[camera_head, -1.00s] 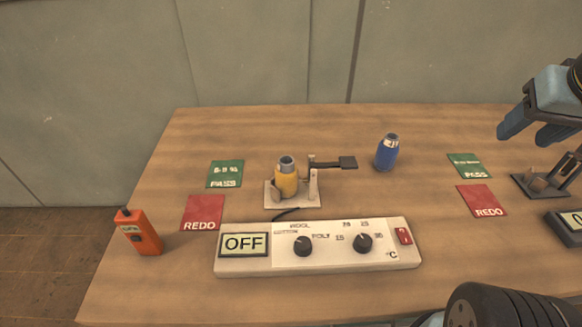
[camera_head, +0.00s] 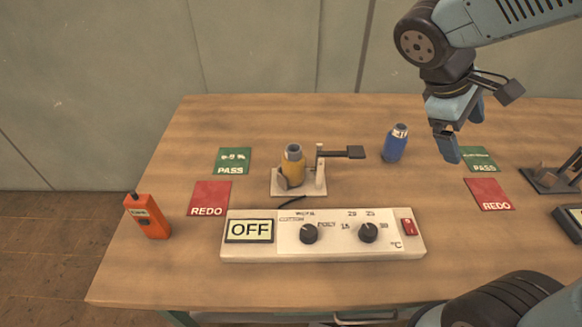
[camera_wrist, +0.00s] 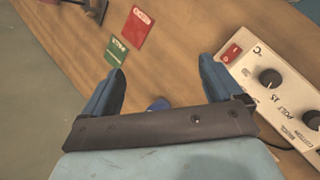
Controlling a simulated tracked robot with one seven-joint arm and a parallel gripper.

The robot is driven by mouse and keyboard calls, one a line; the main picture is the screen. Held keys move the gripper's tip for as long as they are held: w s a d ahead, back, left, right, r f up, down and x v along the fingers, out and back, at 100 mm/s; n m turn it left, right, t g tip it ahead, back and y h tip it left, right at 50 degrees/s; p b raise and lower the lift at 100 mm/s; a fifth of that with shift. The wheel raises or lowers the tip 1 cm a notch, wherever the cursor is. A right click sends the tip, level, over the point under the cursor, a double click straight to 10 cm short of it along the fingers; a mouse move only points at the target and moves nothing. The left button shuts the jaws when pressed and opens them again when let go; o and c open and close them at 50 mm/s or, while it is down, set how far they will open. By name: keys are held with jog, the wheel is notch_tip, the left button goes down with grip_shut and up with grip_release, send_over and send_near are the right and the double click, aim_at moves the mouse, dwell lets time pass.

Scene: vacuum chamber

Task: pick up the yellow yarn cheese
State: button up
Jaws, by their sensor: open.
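The yellow yarn cheese (camera_head: 292,170) stands upright in a small pale stand (camera_head: 312,190) with a dark-tipped lever, left of the table's middle in the head view. It has a grey top. My gripper (camera_head: 464,136) is above the right part of the table, well to the right of the yellow cheese and apart from it. Its fingers are open with nothing between them. In the wrist view, my gripper (camera_wrist: 162,76) points at the table, and the yellow cheese cannot be seen there.
A blue yarn cheese (camera_head: 395,144) stands between the stand and my gripper. A white control box (camera_head: 290,250) reading OFF lies in front. Green PASS (camera_head: 234,160) and red REDO (camera_head: 209,197) cards lie left, with an orange handheld device (camera_head: 147,217). More cards lie right.

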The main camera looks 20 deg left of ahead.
jog(key=s+a+f+n+t+h, duration=0.1)
jog(key=a+f+n+t, duration=0.45)
jog(key=a, duration=0.75)
jog(key=a+f+n+t, duration=0.2)
jog(key=a+n+t, duration=0.5)
jog(key=a+n, duration=0.5)
jog(key=s+a+f+n+t+y, duration=0.3)
jog(key=s+a+f+n+y, duration=0.15)
jog(key=a, duration=0.45)
send_near(288, 167)
jog(key=w, duration=0.3)
jog(key=shift+w+d+r+h, duration=0.1)
jog(key=shift+w+h, duration=0.2)
jog(key=shift+h, duration=0.05)
jog(key=shift+w+f, duration=0.15)
jog(key=shift+f, duration=0.1)
jog(key=shift+x, duration=3.7)
jog(key=shift+d+r, duration=0.1)
jog(key=shift+r, duration=0.05)
